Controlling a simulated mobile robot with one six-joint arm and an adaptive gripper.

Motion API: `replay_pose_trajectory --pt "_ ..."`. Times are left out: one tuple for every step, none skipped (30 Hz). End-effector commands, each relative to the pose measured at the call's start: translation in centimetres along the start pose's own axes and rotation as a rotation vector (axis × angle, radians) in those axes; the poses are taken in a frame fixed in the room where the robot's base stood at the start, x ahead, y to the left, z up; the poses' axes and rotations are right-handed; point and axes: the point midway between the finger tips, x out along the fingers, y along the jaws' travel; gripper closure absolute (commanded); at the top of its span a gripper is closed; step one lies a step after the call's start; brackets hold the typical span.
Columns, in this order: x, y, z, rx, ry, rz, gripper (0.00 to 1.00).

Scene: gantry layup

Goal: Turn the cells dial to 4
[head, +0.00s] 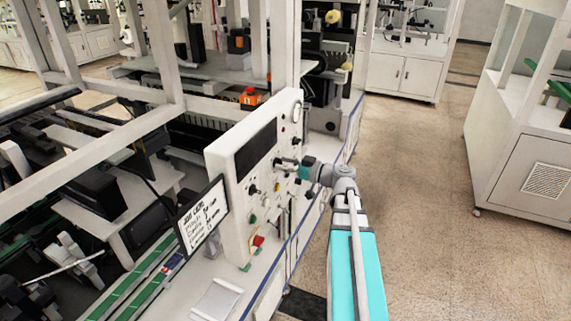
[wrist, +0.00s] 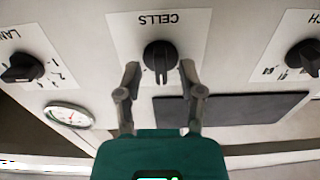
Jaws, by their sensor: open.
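The cells dial (wrist: 160,56) is a round black knob with a ridge, on a white plate whose CELLS label reads upside down in the wrist view. My gripper (wrist: 160,72) is open, with one finger on each side of the knob and small gaps visible; the knob is not gripped. The ridge lies roughly upright in the wrist view. The scale marks around the knob are not readable, so its setting cannot be told. In the head view my gripper (head: 287,162) is at the face of the white control panel (head: 235,205), and hides the dial.
Similar black dials sit left (wrist: 22,68) and right (wrist: 303,56) in the wrist view, with a gauge (wrist: 70,116) and a dark rectangle (wrist: 230,108) nearby. In the head view a job card (head: 202,214) stands beside the panel. Open floor (head: 410,180) lies to the right.

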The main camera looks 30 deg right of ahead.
Motion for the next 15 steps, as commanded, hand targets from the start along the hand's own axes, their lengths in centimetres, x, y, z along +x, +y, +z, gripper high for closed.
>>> replay_pose_trajectory --pt "0.00 -0.01 0.00 0.000 0.000 0.000 0.50" --pt "0.00 -0.01 0.00 0.000 0.000 0.000 0.50" --pt "0.00 -0.01 0.00 0.000 0.000 0.000 0.50" --pt "0.00 -0.01 0.00 0.000 0.000 0.000 0.50" --pt "0.01 -0.02 0.00 0.000 0.000 0.000 0.54" --pt "0.01 -0.02 0.00 0.000 0.000 -0.001 0.61" --pt "0.01 -0.02 0.00 0.000 0.000 -0.001 0.67" --pt "0.01 -0.02 0.00 0.000 0.000 -0.001 0.72" --pt "0.01 -0.03 0.00 0.000 0.000 -0.001 0.80" --pt "0.02 -0.03 0.00 0.000 0.000 -0.001 0.85" --pt "0.02 -0.04 0.00 0.000 0.000 -0.001 0.91" --pt "0.02 -0.04 0.00 0.000 0.000 -0.001 0.98" --pt "0.03 -0.03 0.00 0.000 0.000 -0.001 1.00" --pt "0.03 -0.03 0.00 0.000 0.000 -0.001 1.00" --pt "0.03 -0.03 0.00 0.000 0.000 -0.001 1.00"
